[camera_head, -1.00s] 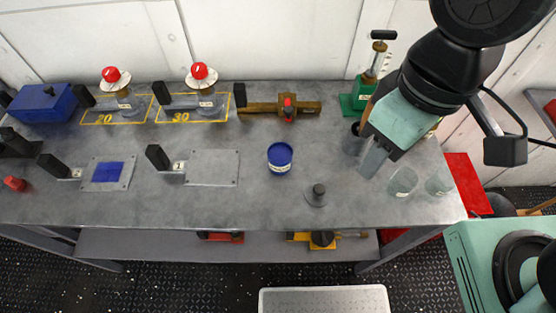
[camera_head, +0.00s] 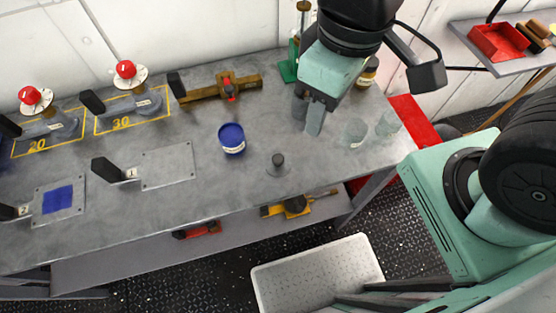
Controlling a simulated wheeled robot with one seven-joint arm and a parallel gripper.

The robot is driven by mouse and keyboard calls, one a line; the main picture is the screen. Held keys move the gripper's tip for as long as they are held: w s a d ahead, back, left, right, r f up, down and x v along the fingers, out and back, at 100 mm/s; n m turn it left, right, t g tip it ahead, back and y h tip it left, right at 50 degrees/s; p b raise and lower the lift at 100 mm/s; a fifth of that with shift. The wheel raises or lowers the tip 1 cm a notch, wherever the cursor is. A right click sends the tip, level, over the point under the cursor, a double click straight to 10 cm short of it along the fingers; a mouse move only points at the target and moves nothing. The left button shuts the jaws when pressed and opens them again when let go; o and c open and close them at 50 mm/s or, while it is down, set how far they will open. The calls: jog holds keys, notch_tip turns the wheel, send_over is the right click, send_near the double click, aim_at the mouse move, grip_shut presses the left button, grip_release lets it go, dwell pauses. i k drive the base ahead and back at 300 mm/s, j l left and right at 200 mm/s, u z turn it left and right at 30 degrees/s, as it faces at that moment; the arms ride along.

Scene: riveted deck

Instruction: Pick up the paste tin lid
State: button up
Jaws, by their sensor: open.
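A flat grey disc with a dark upright knob (camera_head: 278,166), which looks like the paste tin lid, lies on the grey workbench (camera_head: 205,190) near its front edge. A blue round tin (camera_head: 232,145) with a pale label band stands to its left and a little farther back. My gripper (camera_head: 313,122) is open above the bench, to the right of the lid and farther back, apart from it. Its fingers point down and partly overlap in view. The lid is in full view.
Two clear glasses (camera_head: 355,132) (camera_head: 388,122) stand right of my gripper. A brass-and-wood tool (camera_head: 222,88) lies at the back. A metal plate (camera_head: 167,168) is left of the tin. Bench around the lid is clear.

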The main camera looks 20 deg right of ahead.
aim_at(277, 165)
jog(key=k+j, duration=0.1)
jog(key=j, duration=0.25)
jog(key=k+j, duration=0.1)
jog(key=j, duration=0.65)
jog(key=k+j, duration=0.15)
jog(key=j, duration=0.2)
jog(key=z, duration=0.05)
